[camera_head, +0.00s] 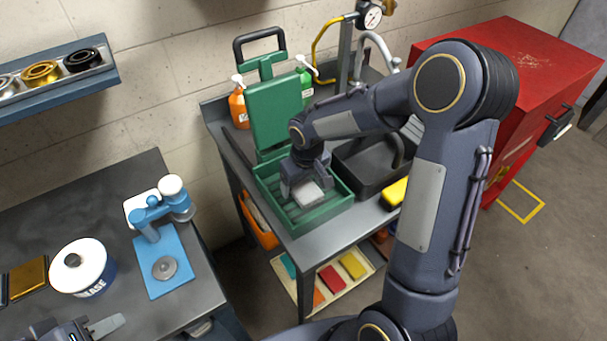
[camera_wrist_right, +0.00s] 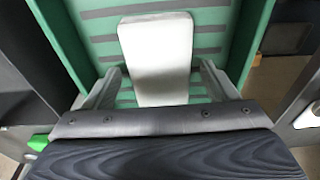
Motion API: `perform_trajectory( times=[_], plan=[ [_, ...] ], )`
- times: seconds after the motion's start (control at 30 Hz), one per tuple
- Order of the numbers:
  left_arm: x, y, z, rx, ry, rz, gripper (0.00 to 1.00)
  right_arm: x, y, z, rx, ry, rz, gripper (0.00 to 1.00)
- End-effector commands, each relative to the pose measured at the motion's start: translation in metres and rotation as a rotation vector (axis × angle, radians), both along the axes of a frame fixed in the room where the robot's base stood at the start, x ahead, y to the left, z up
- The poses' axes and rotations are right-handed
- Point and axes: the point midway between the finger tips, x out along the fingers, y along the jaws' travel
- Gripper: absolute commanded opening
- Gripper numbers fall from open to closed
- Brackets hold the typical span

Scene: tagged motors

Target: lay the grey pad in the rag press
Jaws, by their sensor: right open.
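The rag press (camera_head: 335,212) is a green tray with a ribbed floor and a raised green upright plate (camera_head: 275,110) at its back. The grey pad (camera_head: 308,194) is inside the tray; in the right wrist view the pad (camera_wrist_right: 155,60) appears to lie on the striped green floor (camera_wrist_right: 208,42). My right gripper (camera_head: 303,189) reaches down into the tray over the pad. Its fingers (camera_wrist_right: 160,82) are open, one on each side of the pad with visible gaps. My left gripper (camera_head: 78,331) is partly cut off at the lower left, above the dark table.
A black bin (camera_head: 350,172) stands right of the press, with a yellow sponge (camera_head: 395,194) near it. Orange (camera_head: 238,108) and green bottles stand behind. The left table holds a blue device (camera_head: 163,262) and a white pot (camera_head: 80,267). A red cabinet (camera_head: 520,75) stands right.

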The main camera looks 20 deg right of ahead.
Motion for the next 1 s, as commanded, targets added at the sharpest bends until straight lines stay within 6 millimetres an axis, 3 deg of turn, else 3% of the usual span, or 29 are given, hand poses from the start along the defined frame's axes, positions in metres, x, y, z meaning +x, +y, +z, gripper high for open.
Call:
perform_trajectory(
  times=[0.17,0.5,0.77,0.87,1.0],
  plan=[
    [0.000,0.000,0.000,0.000,0.000,0.000,0.35,-0.002,-0.001,0.025,-0.001,-0.006,-0.001,0.80],
    [0.000,0.000,-0.004,0.000,0.000,0.000,0.35,-0.013,-0.002,0.095,0.001,-0.006,0.000,0.80],
    [0.000,0.000,-0.005,0.000,0.000,0.000,0.35,-0.021,-0.004,0.123,0.007,-0.007,-0.005,0.80],
    [0.000,0.000,-0.005,0.000,0.000,0.000,0.35,-0.042,-0.008,0.134,0.038,-0.029,-0.028,0.80],
    [0.000,0.000,-0.005,0.000,0.000,0.000,0.35,-0.100,-0.012,0.151,0.130,-0.095,-0.089,0.80]
  ],
)
